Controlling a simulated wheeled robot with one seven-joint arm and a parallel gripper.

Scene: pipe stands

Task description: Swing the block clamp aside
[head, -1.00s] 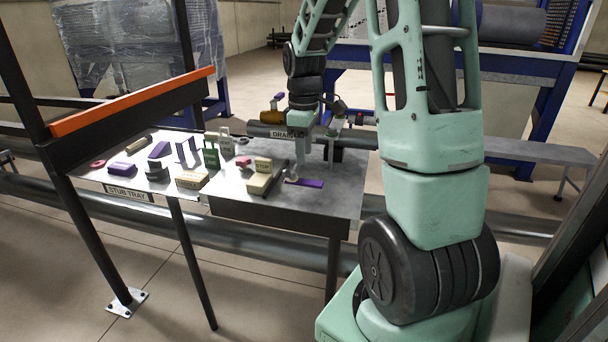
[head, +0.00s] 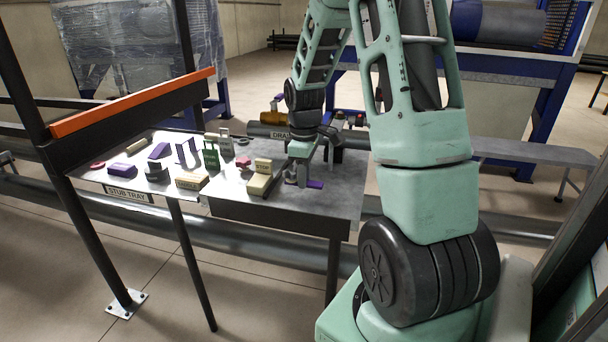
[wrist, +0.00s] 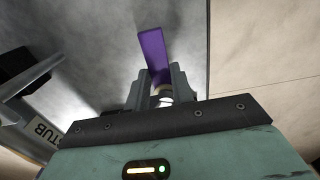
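The block clamp, as far as I can tell, is the flat purple bar (head: 315,184) with a pale round post, on the right part of the grey table. In the wrist view the purple bar (wrist: 154,52) reaches up from between my fingers, with a pale round part at its near end. My gripper (head: 303,178) points down over the post end of the bar. In the wrist view my gripper (wrist: 161,82) has its fingers apart, one on each side of the bar's near end. Whether they touch it is not clear. The post is mostly hidden in the head view.
A cream block (head: 262,180) with a label stands just left of my gripper. The stub tray (head: 128,193) at left holds several small blocks. A dark pipe with a drain label (head: 280,135) and fittings lie behind. An orange-topped rail (head: 135,100) stands at front left.

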